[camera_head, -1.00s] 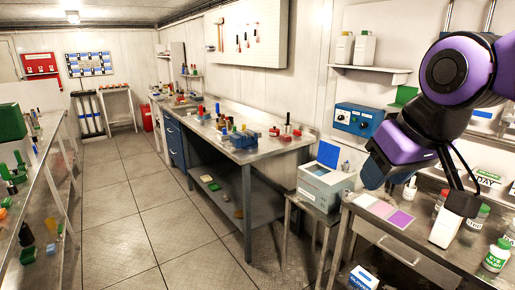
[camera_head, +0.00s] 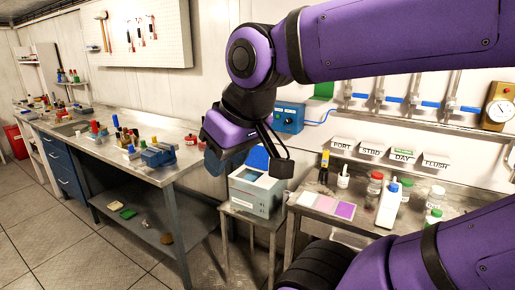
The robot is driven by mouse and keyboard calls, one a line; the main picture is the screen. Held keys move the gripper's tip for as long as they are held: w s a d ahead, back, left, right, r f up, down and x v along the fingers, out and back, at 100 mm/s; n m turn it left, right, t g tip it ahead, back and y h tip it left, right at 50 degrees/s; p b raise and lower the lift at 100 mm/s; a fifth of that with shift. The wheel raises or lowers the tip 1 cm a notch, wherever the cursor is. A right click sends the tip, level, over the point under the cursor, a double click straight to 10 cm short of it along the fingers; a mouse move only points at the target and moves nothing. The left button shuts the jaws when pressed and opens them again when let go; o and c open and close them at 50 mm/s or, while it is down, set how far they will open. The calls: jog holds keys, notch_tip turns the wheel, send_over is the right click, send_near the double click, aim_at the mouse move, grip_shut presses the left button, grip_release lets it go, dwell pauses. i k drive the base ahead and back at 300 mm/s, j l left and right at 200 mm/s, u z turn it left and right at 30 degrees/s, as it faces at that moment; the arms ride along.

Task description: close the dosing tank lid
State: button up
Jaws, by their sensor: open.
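A grey box-shaped tank (camera_head: 256,194) stands on a small metal stand between the long workbench and the right-hand bench; I take it to be the dosing tank. Its blue lid (camera_head: 258,158) stands raised at the back, so the tank is open. My gripper (camera_head: 249,166) is open and appears empty. In the picture its fingers lie over the lid and the back of the tank top, hiding part of both. I cannot tell how far the fingers are from the lid, or whether they touch it.
The right-hand bench (camera_head: 330,216) holds coloured cards (camera_head: 326,205), a white blue-capped bottle (camera_head: 388,205) and several other bottles. The long workbench (camera_head: 165,172) on the left carries small tools and parts. A blue control box (camera_head: 289,118) is on the wall behind. Floor (camera_head: 85,255) at the left is clear.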

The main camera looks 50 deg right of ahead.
aim_at(259, 158)
jog(key=i+z, duration=0.4)
jog(key=i+j+z, duration=0.15)
jog(key=z, duration=0.3)
jog(key=i+j+z, duration=0.25)
jog(key=z, duration=0.15)
jog(key=i+j+z, duration=0.15)
jog(key=z, duration=0.35)
jog(key=i+j+z, duration=0.3)
jog(key=z, duration=0.2)
jog(key=i+j+z, duration=0.2)
jog(key=j+z, duration=0.15)
jog(key=z, duration=0.15)
